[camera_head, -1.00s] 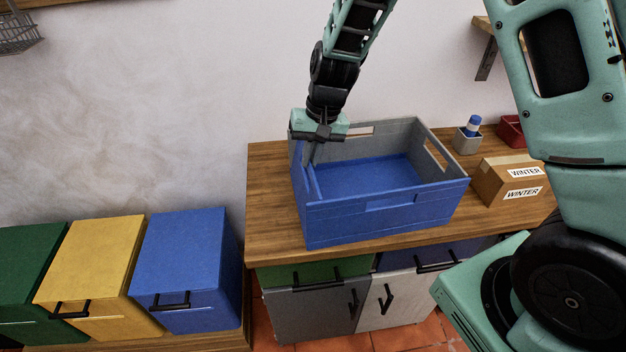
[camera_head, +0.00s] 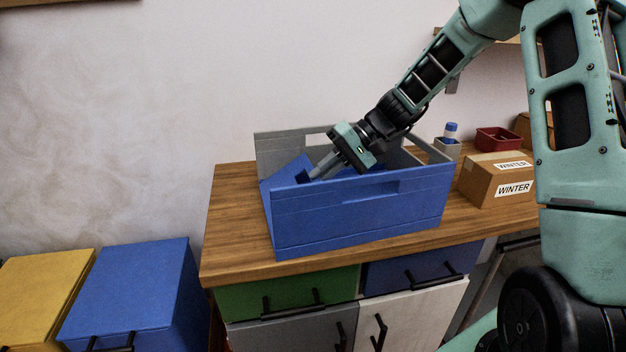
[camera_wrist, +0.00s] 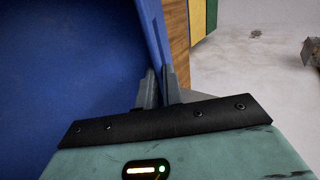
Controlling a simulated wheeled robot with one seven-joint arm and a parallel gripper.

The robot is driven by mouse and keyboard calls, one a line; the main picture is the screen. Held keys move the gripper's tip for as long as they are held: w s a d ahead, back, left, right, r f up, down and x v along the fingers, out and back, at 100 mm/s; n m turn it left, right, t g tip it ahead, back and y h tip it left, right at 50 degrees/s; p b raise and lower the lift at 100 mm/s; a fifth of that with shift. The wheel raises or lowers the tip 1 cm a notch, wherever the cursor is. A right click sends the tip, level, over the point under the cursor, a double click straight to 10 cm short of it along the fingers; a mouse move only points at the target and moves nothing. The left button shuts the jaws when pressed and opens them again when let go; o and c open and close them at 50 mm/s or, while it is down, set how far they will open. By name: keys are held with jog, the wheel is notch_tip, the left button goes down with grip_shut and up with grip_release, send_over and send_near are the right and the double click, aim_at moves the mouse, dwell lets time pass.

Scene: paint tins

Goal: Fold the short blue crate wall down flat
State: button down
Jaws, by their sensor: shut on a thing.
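The crate (camera_head: 350,215) stands on the wooden counter. It has a blue long front wall and grey back and right walls. Its short blue wall (camera_head: 287,181) at the left leans inward over the crate floor, neither upright nor flat. My gripper (camera_head: 318,172) reaches into the crate from the upper right and is shut on the upper part of this wall. In the wrist view the two fingers (camera_wrist: 159,88) pinch the wall's edge (camera_wrist: 153,35) between them. The front wall hides the lower part of the short wall in the head view.
A cardboard box labelled WINTER (camera_head: 497,181) stands to the right of the crate, with a small holder (camera_head: 447,148) and a red bin (camera_head: 498,139) behind. Blue (camera_head: 137,290) and yellow (camera_head: 45,290) bins stand lower left. The counter's left end (camera_head: 235,205) is clear.

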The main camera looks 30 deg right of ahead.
jog(key=shift+s+d+f+b, duration=0.1)
jog(key=shift+d+f+b, duration=0.2)
jog(key=shift+f, duration=0.4)
jog(key=shift+s+d+f+b, duration=0.1)
jog(key=shift+d+f+b, duration=0.15)
jog(key=shift+f, duration=0.4)
jog(key=shift+s+d+f+b, duration=0.1)
jog(key=shift+d+f+b, duration=0.2)
jog(key=shift+f, duration=0.4)
jog(key=c, duration=1.6)
grip_release()
jog(key=shift+w, duration=0.1)
jog(key=shift+o, duration=0.2)
jog(key=shift+r, duration=0.1)
jog(key=v, duration=0.7)
jog(key=shift+d+p, duration=0.15)
jog(key=shift+p, duration=0.15)
